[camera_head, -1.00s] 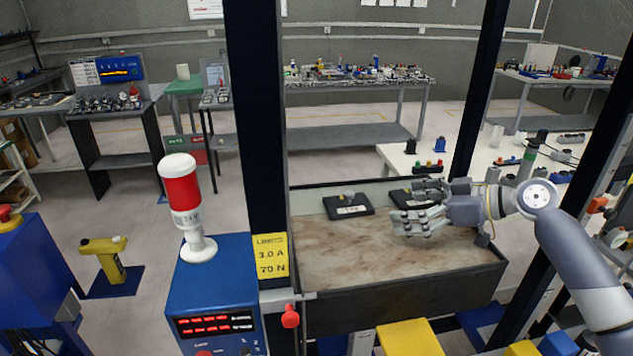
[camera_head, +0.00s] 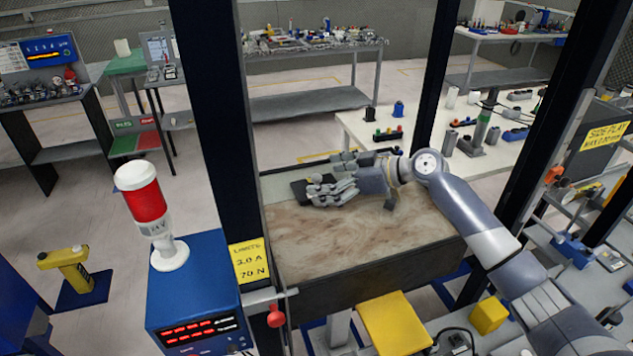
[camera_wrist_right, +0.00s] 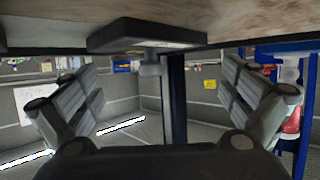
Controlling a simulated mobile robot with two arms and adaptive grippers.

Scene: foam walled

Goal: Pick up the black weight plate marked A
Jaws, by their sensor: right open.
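A black weight plate (camera_head: 300,189) lies on the brown work surface near its back left corner. My right gripper (camera_head: 322,190) covers much of it in the head view. In the right wrist view, which looks upside down, a black plate (camera_wrist_right: 125,38) with a pale label and a small grey knob shows at the top. My right gripper (camera_wrist_right: 160,98) is open there, its fingers spread to either side of the knob and apart from it. The label's letter cannot be read. My left gripper is out of view.
Dark posts (camera_head: 212,130) stand left and right of the work surface (camera_head: 345,240). The front of the surface is clear. A blue box with a red and white lamp (camera_head: 148,203) stands at left. A white table (camera_head: 430,140) with small items is behind.

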